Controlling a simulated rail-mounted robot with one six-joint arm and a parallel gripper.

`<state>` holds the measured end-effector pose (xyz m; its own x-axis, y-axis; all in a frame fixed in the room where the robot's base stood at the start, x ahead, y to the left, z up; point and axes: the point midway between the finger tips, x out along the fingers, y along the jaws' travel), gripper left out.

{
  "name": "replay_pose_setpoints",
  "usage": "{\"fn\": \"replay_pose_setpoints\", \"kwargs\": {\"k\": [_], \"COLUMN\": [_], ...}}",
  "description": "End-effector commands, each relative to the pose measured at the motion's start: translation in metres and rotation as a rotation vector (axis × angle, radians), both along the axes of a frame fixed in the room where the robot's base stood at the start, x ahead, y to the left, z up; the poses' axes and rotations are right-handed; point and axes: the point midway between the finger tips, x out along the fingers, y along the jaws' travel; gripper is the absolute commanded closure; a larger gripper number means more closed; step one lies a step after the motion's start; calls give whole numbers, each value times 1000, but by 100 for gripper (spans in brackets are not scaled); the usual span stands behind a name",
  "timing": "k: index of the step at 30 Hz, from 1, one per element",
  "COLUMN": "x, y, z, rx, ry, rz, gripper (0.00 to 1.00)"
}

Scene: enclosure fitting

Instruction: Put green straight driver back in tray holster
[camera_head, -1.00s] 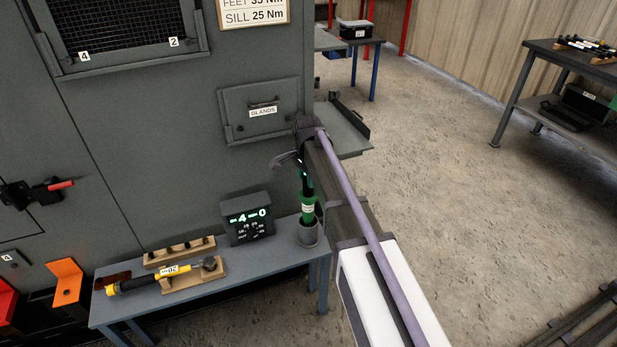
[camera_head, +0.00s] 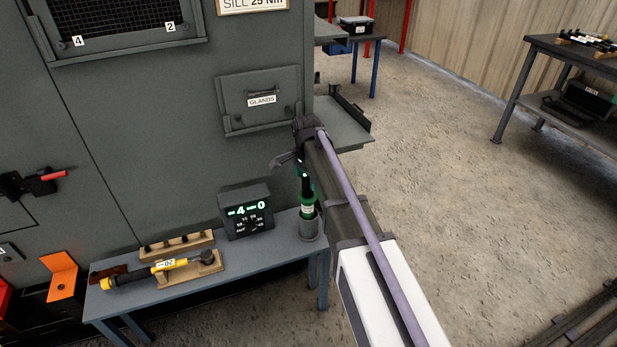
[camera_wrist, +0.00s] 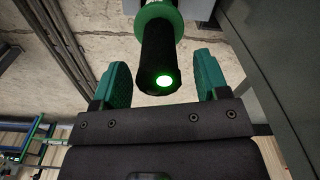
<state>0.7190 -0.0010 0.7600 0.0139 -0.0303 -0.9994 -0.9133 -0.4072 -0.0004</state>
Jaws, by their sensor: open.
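The green straight driver (camera_head: 307,208) stands upright in a grey cup-shaped holster (camera_head: 309,231) at the right end of the blue-grey bench. In the wrist view the driver's black grip end (camera_wrist: 160,65), with a lit green tip, lies between my gripper's two green fingers. My gripper (camera_wrist: 163,82) is open, with a visible gap on both sides of the driver. In the head view my gripper (camera_head: 303,174) is at the driver's top end and partly hidden by my arm. The driver's lower end is hidden inside the holster.
A display box (camera_head: 246,212) stands just left of the holster. A yellow-and-black torque tool (camera_head: 158,270) lies on a wooden cradle further left. The grey enclosure wall (camera_head: 130,130) rises behind the bench (camera_head: 215,284). A small side shelf (camera_head: 343,130) juts out behind my arm.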

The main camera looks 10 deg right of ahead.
Motion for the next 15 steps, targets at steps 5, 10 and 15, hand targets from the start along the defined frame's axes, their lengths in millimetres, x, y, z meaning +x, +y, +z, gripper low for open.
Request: {"fn": "replay_pose_setpoints", "kwargs": {"k": [5,10,15], "x": [0,0,-1], "y": [0,0,1], "z": [0,14,53], "rx": [0,0,0], "ry": [0,0,0], "rz": [0,0,0], "gripper": [32,32,32]}}
